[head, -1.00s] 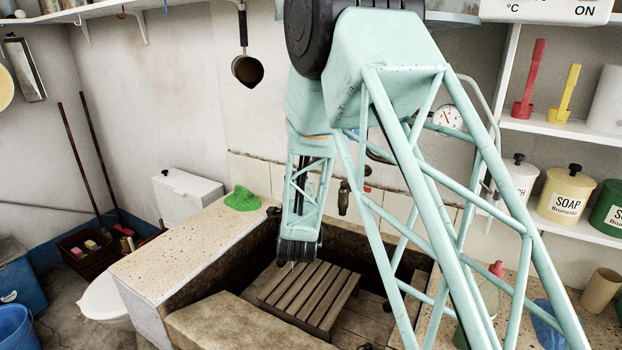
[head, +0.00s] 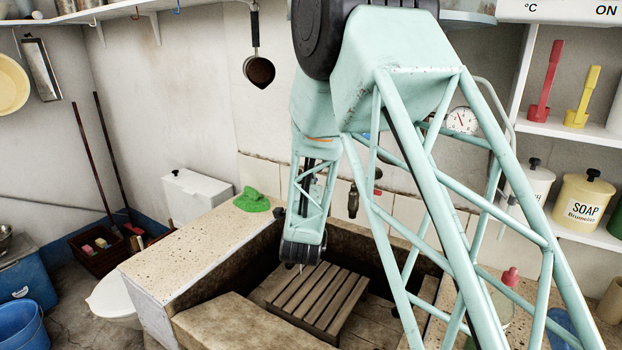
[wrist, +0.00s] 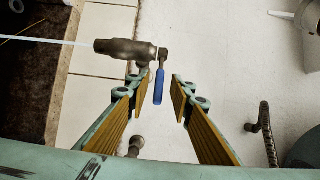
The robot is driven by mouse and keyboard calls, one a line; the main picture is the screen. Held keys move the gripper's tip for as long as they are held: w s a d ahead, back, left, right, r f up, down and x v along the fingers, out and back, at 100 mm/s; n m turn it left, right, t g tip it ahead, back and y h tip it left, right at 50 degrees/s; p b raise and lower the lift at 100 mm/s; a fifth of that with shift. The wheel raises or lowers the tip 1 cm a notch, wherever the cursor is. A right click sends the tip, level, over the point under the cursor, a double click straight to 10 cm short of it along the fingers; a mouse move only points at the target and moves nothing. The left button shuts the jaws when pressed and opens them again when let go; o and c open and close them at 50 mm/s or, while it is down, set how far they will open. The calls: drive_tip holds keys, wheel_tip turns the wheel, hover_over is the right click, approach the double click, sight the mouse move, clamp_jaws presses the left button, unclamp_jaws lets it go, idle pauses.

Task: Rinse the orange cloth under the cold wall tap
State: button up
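In the wrist view, my gripper (wrist: 162,92) is open, its yellow-padded fingers apart. The blue lever (wrist: 158,87) of a dark metal wall tap (wrist: 125,48) appears between the fingertips; I cannot tell whether they touch it. A pale straight streak, like running water (wrist: 45,41), leads from the tap's spout to the left edge. I make out no orange cloth in either view; a thin orange line at the wrist view's upper left is too small to identify.
The stone trough (head: 225,320) holds a slatted wooden board (head: 318,295). A green cloth (head: 250,200) lies on the speckled ledge (head: 190,247). Another dark wall fitting (head: 353,200) shows behind my arm. Shelves with a soap canister (head: 583,203) stand right. A curved metal fitting (wrist: 265,130) is right of my fingers.

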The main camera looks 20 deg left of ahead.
drive_tip(key=shift+s, duration=0.1)
drive_tip(key=v, duration=1.1)
drive_tip(key=shift+s+d, duration=0.2)
drive_tip(key=shift+s, duration=0.2)
idle(0.4)
